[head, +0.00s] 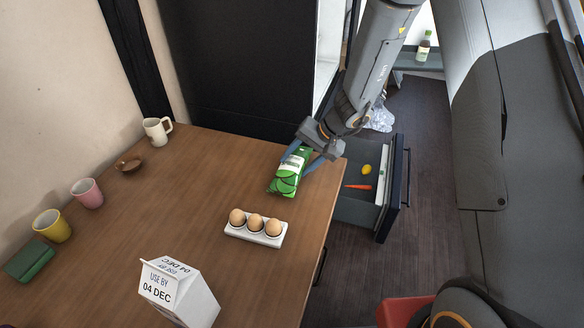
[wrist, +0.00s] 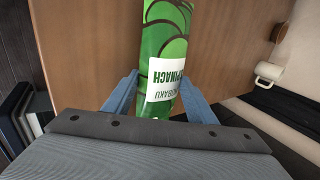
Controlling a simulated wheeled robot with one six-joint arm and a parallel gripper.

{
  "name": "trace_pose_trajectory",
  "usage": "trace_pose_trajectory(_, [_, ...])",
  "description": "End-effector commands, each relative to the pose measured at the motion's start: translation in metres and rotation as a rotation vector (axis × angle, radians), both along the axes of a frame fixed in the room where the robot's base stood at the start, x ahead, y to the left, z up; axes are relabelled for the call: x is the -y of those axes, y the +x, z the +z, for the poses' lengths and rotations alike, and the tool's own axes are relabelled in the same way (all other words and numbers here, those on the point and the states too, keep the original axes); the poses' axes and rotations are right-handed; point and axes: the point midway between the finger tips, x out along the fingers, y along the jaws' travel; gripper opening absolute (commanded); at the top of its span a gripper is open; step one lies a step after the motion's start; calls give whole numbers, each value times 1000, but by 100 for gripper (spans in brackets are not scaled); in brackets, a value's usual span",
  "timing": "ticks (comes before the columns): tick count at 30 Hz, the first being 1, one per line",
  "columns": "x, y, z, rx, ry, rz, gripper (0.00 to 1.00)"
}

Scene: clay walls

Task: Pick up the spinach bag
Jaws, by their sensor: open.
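The spinach bag (head: 290,172) is green with a white label and lies on the wooden table near its right edge. In the wrist view the bag (wrist: 163,45) runs up the middle of the picture, its label reading spinach. I cannot tell whether either finger touches the bag. Part of the bag's end is hidden by my gripper.
A tray with three eggs (head: 256,235) and a carton (head: 178,292) stand nearer on the table (head: 170,205). Mugs, a small brown bowl (head: 129,164) and a green block (head: 29,260) are at left. An open drawer (head: 362,214) holds a lemon and a carrot-like item.

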Motion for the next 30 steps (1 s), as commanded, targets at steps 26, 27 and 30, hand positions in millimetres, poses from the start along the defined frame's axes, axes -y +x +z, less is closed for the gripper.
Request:
trace_pose_trajectory(26, [0, 1, 45, 5, 1, 2, 19])
trace_pose_trajectory(27, [0, 1, 53, 5, 0, 2, 19])
trace_pose_trajectory(30, [0, 1, 71, 5, 1, 1, 19])
